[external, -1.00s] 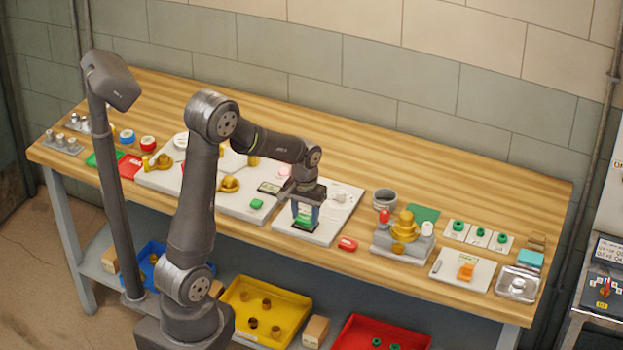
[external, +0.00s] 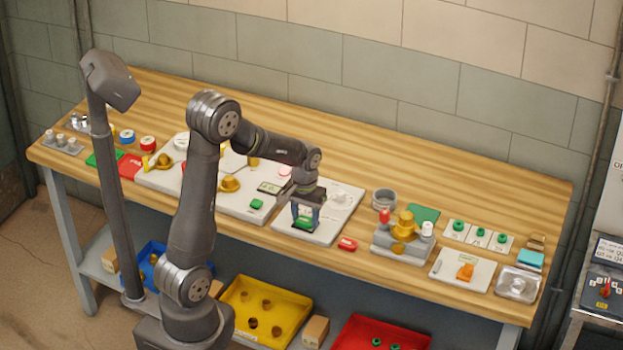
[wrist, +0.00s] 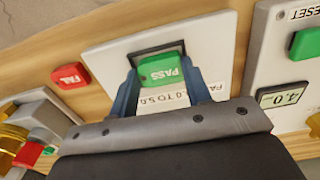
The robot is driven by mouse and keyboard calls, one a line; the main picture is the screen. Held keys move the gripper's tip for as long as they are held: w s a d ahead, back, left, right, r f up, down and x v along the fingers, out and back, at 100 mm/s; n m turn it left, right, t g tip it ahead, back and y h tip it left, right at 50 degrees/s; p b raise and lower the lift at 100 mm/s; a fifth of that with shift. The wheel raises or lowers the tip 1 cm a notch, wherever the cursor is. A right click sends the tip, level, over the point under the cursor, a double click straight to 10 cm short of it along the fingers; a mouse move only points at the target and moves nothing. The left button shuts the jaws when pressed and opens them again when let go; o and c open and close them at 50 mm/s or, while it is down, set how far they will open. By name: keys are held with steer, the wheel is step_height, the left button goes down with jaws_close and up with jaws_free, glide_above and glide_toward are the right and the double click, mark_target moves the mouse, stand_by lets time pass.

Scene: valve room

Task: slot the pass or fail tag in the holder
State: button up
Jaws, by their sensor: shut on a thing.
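The green PASS tag (wrist: 161,70) is between the two fingers of my gripper (wrist: 160,82) in the wrist view. My gripper is shut on it, and it also shows in the external view (external: 305,216). The tag (external: 303,222) is over the dark holder (wrist: 158,50) on a white panel. A dark strip of the holder shows beyond the tag's far edge. Whether the tag rests fully inside cannot be told. The red FAIL tag (wrist: 70,76) lies on the wood beside the panel, and it shows in the external view (external: 347,244).
The white panel (external: 340,212) with the holder sits between a larger white panel (external: 215,203) and a grey fixture with brass parts (external: 402,238). A green button and a 4.0 display (wrist: 284,96) are on the neighbouring panel. Bare wood lies behind the panels.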

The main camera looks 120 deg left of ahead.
steer(key=shift+d+f, duration=0.1)
steer(key=shift+f, duration=0.15)
steer(key=o, duration=0.9)
steer(key=shift+o, duration=0.7)
steer(key=shift+r, duration=4.1)
steer(key=shift+f, duration=3.3)
